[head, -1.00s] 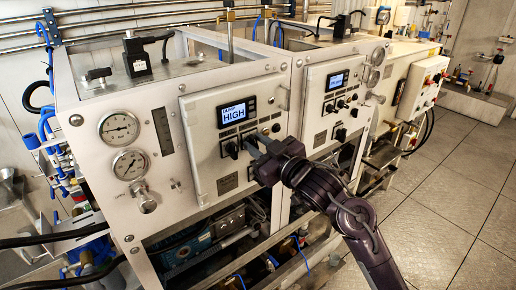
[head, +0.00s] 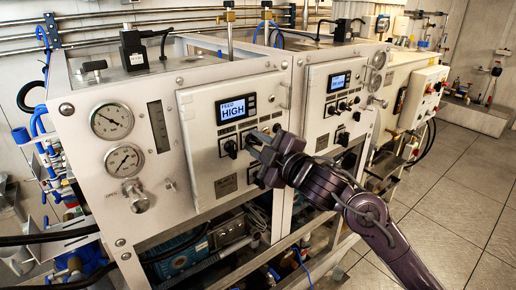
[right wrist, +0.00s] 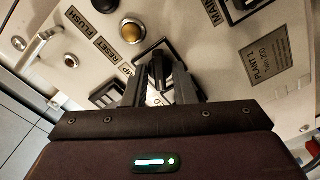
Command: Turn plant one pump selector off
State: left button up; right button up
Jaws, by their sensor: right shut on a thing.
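The plant one panel (head: 205,125) is the nearer, left control face, with a lit display (head: 232,111) reading "HIGH" in large letters. My right gripper (head: 252,143) is at the switches below this display. In the right wrist view, my right gripper's fingers (right wrist: 160,82) are shut on the black pump selector (right wrist: 158,66), beside a label ending in "MP". The fingers hide much of the selector, and I cannot read its position. A "PLANT 1" plate (right wrist: 264,62) is to the right there. My left gripper is not in view.
Another black switch (head: 230,149) is just left of my right gripper. In the wrist view, a round button (right wrist: 132,33) and a black-framed switch (right wrist: 108,94) are close by. Two gauges (head: 112,122) are at the left. The second plant's panel (head: 335,105) stands to the right. Open floor (head: 465,200) is at the right.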

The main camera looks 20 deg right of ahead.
dwell(0.3)
jog(key=o, duration=0.7)
jog(key=b+v, duration=0.2)
jog(key=v, duration=0.5)
jog(key=shift+s, duration=0.4)
jog(key=shift+d, duration=0.1)
